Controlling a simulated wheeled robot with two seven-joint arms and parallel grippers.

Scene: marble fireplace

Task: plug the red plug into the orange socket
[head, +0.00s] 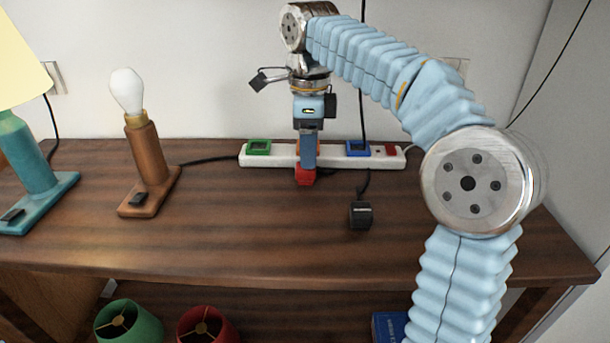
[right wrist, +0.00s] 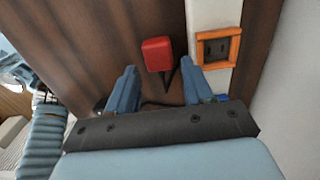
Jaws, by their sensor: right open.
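The red plug (head: 305,177) is on the wooden shelf top just in front of the white power strip, right below my right gripper (head: 308,163). In the right wrist view the red plug (right wrist: 157,53) shows between and just beyond the two blue fingertips (right wrist: 160,74). The fingers are open, with gaps on both sides of it. The orange socket (right wrist: 218,47) is a square orange frame with a dark inside on the white strip, right of the plug. It looks empty. In the head view my gripper mostly hides that socket. My left gripper is not in view.
The white power strip (head: 271,162) also has a green socket (head: 258,147), a blue socket (head: 358,149) and a red one (head: 393,151). A black plug (head: 360,214) lies in front. A bulb lamp (head: 148,160) and a teal lamp (head: 35,165) stand left. The front shelf middle is clear.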

